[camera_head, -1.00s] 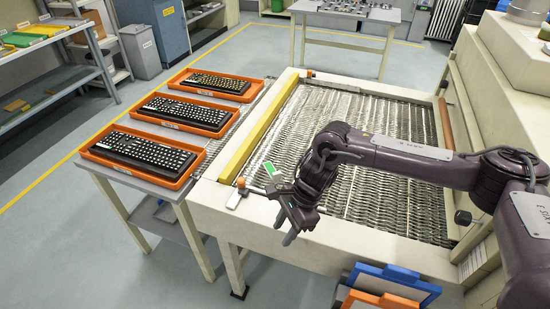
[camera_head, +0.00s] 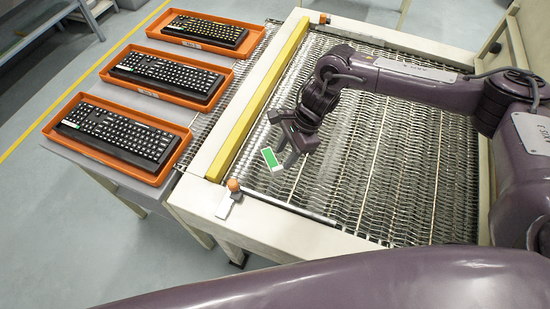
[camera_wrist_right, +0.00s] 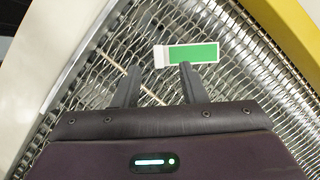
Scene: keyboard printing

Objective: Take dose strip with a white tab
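The dose strip (camera_head: 269,157) is a small green card with a white tab at one end, seen over the metal mesh belt (camera_head: 350,160) near its front left corner. My right gripper (camera_head: 281,138) is open over the belt, close to the strip. In the right wrist view the strip (camera_wrist_right: 195,53) lies crosswise just past the open fingers (camera_wrist_right: 159,68). The right finger's tip overlaps its lower edge in the picture; the white tab is at its left end, between the fingertips' lines. I cannot tell whether they touch. My left gripper is out of view.
A yellow bar (camera_head: 252,115) runs along the belt's left side. A thin rail (camera_head: 290,207) with an orange knob crosses the belt's front. Three orange trays with black keyboards (camera_head: 118,133) stand on the table to the left. The belt is otherwise clear.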

